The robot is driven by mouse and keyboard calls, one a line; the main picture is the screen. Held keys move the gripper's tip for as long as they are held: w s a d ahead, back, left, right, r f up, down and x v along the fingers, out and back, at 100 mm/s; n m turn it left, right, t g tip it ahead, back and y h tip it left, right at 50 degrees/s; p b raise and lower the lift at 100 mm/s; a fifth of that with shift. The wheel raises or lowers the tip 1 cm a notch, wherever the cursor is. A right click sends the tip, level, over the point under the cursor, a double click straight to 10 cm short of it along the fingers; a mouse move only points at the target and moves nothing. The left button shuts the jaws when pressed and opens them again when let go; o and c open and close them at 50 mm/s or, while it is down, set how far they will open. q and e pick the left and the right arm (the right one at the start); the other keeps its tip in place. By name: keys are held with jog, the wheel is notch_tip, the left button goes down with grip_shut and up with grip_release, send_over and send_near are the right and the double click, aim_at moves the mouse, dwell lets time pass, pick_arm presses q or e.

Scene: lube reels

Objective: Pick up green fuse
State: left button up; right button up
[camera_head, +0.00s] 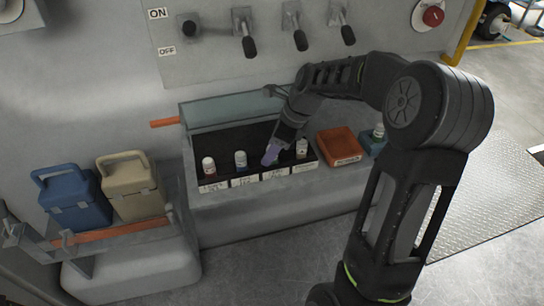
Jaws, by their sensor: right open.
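A black fuse holder (255,141) sits on the grey ledge with white labels along its front. In it stand a red-marked fuse (208,166), a blue-marked fuse (240,160) and an orange-brown-marked fuse (301,149). A white fuse with a green-looking mark (379,131) stands at the teal tray (373,145) on the right. My right gripper (270,157) is open, its pale purple fingertips pointing down between the blue and orange-brown fuses, over the third label. Whether something is between the fingers is too small to tell. My left gripper is out of view.
An orange tray (338,146) lies between the holder and the teal tray. A raised clear lid (230,112) stands behind the holder. Blue (75,198) and beige (130,187) boxes stand at left. Levers (248,45) line the panel above.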

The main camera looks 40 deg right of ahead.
jog(key=shift+c, duration=0.5)
grip_shut()
